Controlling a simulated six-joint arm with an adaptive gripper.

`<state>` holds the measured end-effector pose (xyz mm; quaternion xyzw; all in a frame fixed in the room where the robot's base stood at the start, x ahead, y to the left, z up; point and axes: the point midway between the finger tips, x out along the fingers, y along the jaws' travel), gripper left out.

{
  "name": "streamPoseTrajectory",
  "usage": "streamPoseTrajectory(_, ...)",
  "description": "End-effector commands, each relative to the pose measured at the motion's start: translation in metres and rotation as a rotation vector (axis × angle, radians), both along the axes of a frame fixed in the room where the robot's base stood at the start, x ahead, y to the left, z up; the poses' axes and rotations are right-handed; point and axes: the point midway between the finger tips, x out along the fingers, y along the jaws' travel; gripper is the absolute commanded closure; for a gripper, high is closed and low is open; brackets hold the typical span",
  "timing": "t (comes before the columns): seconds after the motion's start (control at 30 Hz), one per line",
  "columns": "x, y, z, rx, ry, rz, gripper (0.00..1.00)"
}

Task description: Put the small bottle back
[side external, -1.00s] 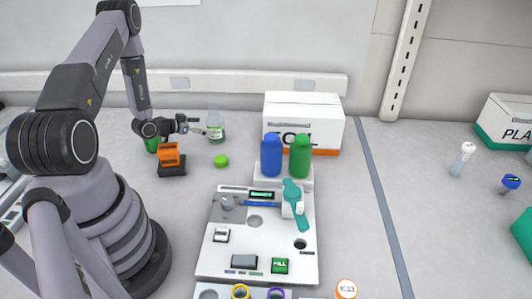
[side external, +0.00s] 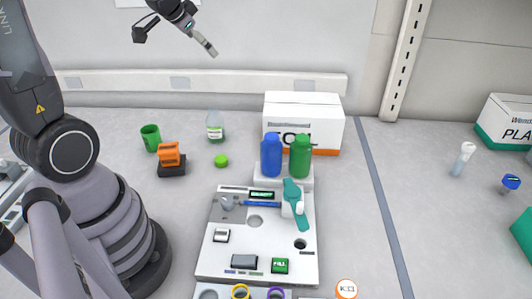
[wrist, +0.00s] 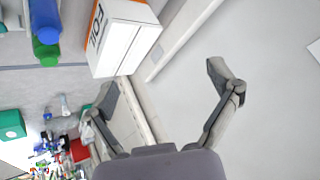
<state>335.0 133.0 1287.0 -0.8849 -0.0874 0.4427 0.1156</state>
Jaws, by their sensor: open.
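The small clear bottle (side external: 215,127) with a white label and some green liquid stands upright on the bench at the back, left of the white box. A bright green cap (side external: 221,160) lies on the bench just in front of it. My gripper (side external: 178,38) is raised high above the bench near the back wall, above and left of the bottle, and touches nothing. In the wrist view its two fingers (wrist: 170,88) are wide apart with nothing between them. The small bottle does not show in the wrist view.
A green cup (side external: 151,138) and an orange rack on a black base (side external: 172,167) stand left of the bottle.

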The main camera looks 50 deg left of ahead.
Motion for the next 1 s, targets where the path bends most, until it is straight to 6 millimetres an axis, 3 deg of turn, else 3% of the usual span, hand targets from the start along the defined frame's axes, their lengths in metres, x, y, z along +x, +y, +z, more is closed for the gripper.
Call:
streamPoseTrajectory(0.03,-0.020,-0.024,0.022,-0.019,-0.001,0.004,0.12)
streamPoseTrajectory(0.13,-0.066,-0.063,0.044,-0.092,0.031,0.018,0.12)
streamPoseTrajectory(0.3,-0.139,-0.111,0.057,-0.215,0.095,-0.003,0.12)
streamPoseTrajectory(0.4,-0.166,-0.126,0.058,-0.263,0.126,-0.022,0.12)
streamPoseTrajectory(0.57,-0.184,-0.134,0.057,-0.292,0.150,-0.033,0.12)
streamPoseTrajectory(1.0,-0.183,-0.133,0.057,-0.290,0.151,-0.032,0.12)
